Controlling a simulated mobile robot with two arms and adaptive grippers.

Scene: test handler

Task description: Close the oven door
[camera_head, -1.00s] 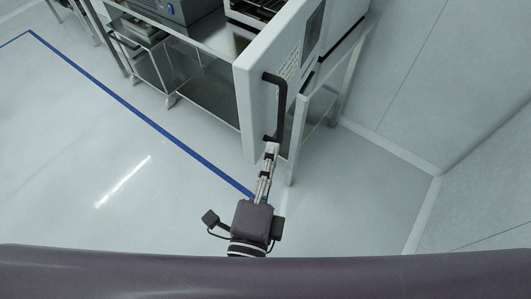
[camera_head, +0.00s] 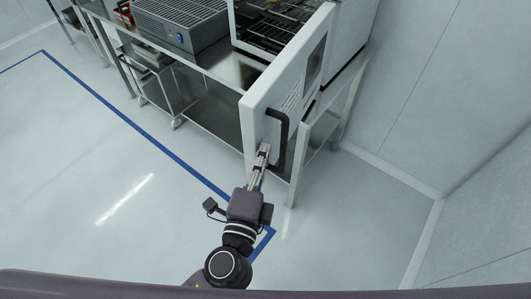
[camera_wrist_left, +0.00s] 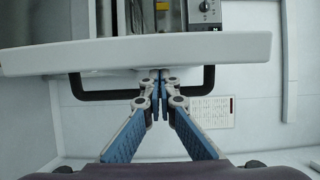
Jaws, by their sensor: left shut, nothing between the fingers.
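The white oven door (camera_head: 262,115) stands swung open, its edge toward me, with a black bar handle (camera_head: 284,135) on its right face. The oven interior (camera_head: 274,28) with wire racks shows behind the door. My left gripper (camera_head: 263,150) is shut and empty near the lower end of the handle. In the left wrist view, the closed fingertips (camera_wrist_left: 160,78) are at the middle of the handle, and the door (camera_wrist_left: 205,48) lies just beyond them. I cannot tell whether they touch the handle or the door. My right gripper is not in view.
The oven stands on a metal table (camera_head: 213,66). A grey box-shaped device (camera_head: 182,24) sits on it to the left. A wall (camera_head: 430,75) closes off the right side. The floor (camera_head: 100,150) at left is open, with a blue line (camera_head: 135,118).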

